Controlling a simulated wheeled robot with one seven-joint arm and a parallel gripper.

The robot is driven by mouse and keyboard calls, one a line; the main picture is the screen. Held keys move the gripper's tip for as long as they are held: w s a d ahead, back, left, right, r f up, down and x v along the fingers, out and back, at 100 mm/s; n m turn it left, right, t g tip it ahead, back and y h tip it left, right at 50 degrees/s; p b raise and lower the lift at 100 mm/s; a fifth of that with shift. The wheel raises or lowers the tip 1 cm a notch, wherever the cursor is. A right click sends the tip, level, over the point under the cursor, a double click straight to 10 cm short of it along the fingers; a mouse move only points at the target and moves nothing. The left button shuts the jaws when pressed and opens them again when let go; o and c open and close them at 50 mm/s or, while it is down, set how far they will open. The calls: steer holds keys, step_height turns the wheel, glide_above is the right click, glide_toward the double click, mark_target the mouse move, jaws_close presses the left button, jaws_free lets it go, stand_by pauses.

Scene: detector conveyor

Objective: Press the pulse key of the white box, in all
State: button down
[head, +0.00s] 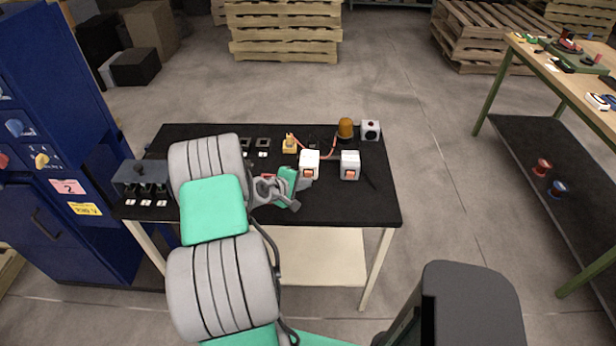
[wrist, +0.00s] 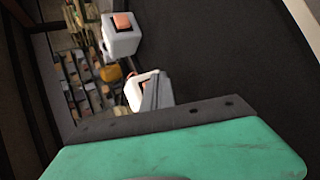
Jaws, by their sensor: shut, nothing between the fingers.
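The white box (head: 309,157) stands on the black table, with an orange key (head: 309,171) on its near side. In the wrist view the white box (wrist: 134,94) is partly hidden behind my fingers, and part of its key shows. My gripper (head: 306,182) is shut and empty, low at the near left of the white box; its fingertips (wrist: 156,92) overlap the box in the wrist view. I cannot tell whether they touch it. A similar light grey box (head: 349,158) with an orange-red key stands to the right, and also shows in the wrist view (wrist: 121,42).
An amber lamp (head: 345,127) and a white box with a dark round face (head: 371,130) stand behind. A yellow part (head: 289,144) with red wire lies behind left. A dark switch unit (head: 140,177) is at the table's left end. The table's front right is mostly clear.

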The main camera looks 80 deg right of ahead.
steer(key=shift+w+d, duration=0.1)
steer(key=shift+d, duration=0.2)
steer(key=shift+w+d+b, duration=0.1)
steer(key=shift+d+b, duration=0.4)
steer(key=shift+d, duration=0.05)
stand_by(0.8)
steer(key=shift+a+p, duration=0.4)
steer(key=shift+a, duration=0.55)
steer(key=shift+s, duration=0.2)
steer(key=shift+s+a+p, duration=0.2)
steer(key=shift+a+p, duration=0.25)
steer(key=shift+a, duration=0.8)
steer(key=shift+s+a+p, duration=0.2)
steer(key=shift+a+p, duration=0.2)
steer(key=shift+a, duration=0.85)
